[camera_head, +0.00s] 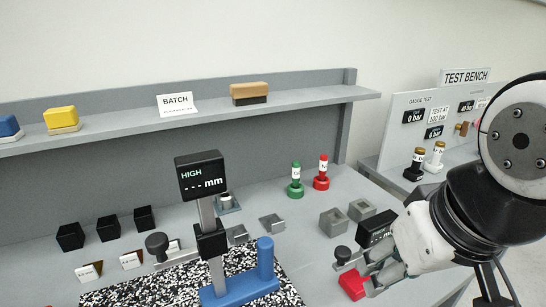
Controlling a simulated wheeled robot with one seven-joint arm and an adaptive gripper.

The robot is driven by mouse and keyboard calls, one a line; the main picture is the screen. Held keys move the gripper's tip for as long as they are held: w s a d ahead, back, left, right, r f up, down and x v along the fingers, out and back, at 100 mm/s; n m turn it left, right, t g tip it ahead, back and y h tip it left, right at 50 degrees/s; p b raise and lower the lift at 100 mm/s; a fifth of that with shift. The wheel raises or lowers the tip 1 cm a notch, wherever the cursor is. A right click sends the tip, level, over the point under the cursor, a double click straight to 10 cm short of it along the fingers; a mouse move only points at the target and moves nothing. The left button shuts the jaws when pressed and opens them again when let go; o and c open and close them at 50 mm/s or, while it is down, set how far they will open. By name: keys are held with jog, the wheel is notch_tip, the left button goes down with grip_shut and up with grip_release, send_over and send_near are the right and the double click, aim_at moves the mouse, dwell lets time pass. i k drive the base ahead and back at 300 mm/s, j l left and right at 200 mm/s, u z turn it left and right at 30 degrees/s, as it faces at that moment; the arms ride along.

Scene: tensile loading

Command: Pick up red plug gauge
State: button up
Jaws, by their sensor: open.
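The red plug gauge (322,170) stands upright on the grey bench near the back, right of centre. It has a red top, a white label and a red round base. A similar green plug gauge (296,180) stands just to its left. My gripper (369,279) is at the lower right, open, nearer the camera than the red plug gauge and well apart from it. The fingertips are small and partly overlap the red base of an instrument, so whether they touch it is unclear.
A height gauge with a blue base (240,287) stands on a speckled plate at front centre. A red-based instrument (351,286) with a black display is beside my gripper. Grey blocks (334,222) lie between my gripper and the plug gauges. A shelf (300,96) runs behind.

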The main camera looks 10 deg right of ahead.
aim_at(323, 160)
jog(key=i+l+u, duration=0.2)
jog(key=l, duration=0.15)
jog(key=i+l+u, duration=0.2)
jog(key=l, duration=0.2)
jog(key=l+u, duration=0.2)
jog(key=l, duration=0.15)
